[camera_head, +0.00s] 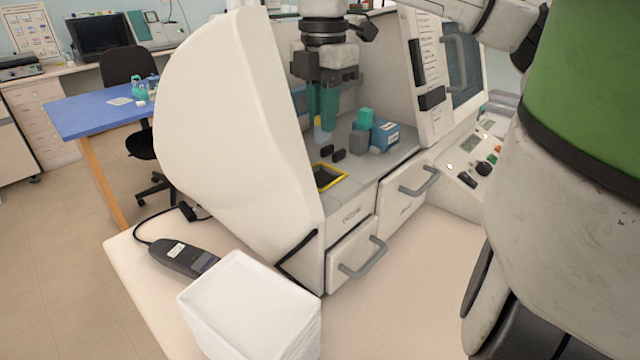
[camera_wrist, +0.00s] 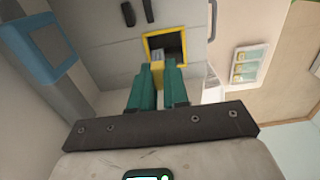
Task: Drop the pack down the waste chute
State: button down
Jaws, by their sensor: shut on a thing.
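My gripper (camera_head: 322,112) hangs fingers-down inside the white machine's open bay. Its teal fingers are shut on a small pale blue and yellow pack (camera_head: 321,135), whose lower end sticks out below them. The waste chute (camera_head: 329,177) is a dark, yellow-framed opening in the bay floor, below the pack in the picture. In the wrist view, the pack (camera_wrist: 157,70) shows between the fingertips and overlaps the chute's yellow frame (camera_wrist: 148,46). Part of the pack is hidden by the fingers. The pack appears to be above the floor, apart from the chute.
The machine's curved white side (camera_head: 220,110) rises at left. A white tray stack (camera_head: 250,310) and handheld device (camera_head: 184,258) lie in front.

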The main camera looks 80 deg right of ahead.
notch_tip(320, 180, down, 2)
jog(key=shift+f+b, duration=0.1)
jog(key=shift+b, duration=0.25)
jog(key=c, duration=1)
grip_release()
jog(key=shift+c, duration=0.2)
jog(key=shift+r, duration=0.2)
notch_tip(320, 180, up, 11)
jog(key=shift+f+b, duration=0.2)
jog(key=shift+b, duration=0.15)
jog(key=shift+f, duration=0.1)
